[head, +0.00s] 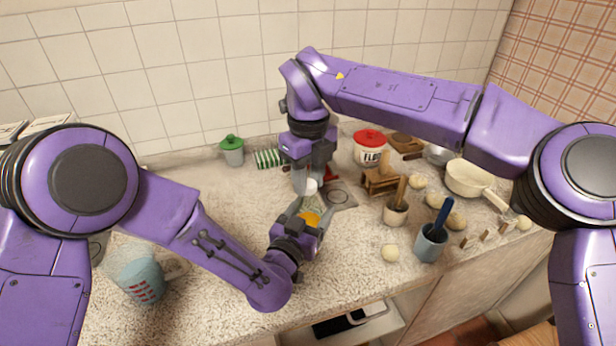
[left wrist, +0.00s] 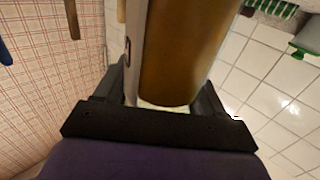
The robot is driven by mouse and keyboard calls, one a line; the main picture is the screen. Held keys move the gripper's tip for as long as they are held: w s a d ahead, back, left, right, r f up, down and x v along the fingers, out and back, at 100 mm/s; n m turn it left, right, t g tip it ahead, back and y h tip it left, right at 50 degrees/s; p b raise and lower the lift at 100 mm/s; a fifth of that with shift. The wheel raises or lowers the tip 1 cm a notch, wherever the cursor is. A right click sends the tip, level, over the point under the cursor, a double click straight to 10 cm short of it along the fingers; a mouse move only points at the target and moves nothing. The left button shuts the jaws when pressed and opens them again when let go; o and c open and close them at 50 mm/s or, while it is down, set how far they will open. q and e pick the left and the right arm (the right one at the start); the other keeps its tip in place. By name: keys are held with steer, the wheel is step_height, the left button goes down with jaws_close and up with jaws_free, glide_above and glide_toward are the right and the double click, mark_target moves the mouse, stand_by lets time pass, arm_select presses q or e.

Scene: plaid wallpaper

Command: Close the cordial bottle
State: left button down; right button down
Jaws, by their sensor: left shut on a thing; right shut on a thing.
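The cordial bottle shows as an orange-yellow body (head: 309,218) in the head view and as a large amber cylinder (left wrist: 185,50) in the left wrist view. My left gripper (head: 312,224) is shut on its body, near the middle of the counter. My right gripper (head: 311,184) points down from above, directly over the bottle's top. It is shut on a small pale piece (head: 311,187) that looks like the cap. Whether this piece touches the bottle's neck is hidden between the two grippers.
A measuring jug (head: 142,280) stands at the left. A green-lidded jar (head: 232,150) and a striped rack (head: 268,158) are at the back. A red-lidded flour tin (head: 369,147), utensil cups (head: 431,242), a saucepan (head: 466,178) and dough balls (head: 390,253) crowd the right. The left counter is mostly clear.

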steer(key=c, duration=0.7)
jaws_free()
step_height(320, 180, up, 12)
arm_select(q)
jaws_free()
steer(key=shift+s, duration=0.1)
arm_select(e)
steer(key=shift+f, duration=0.1)
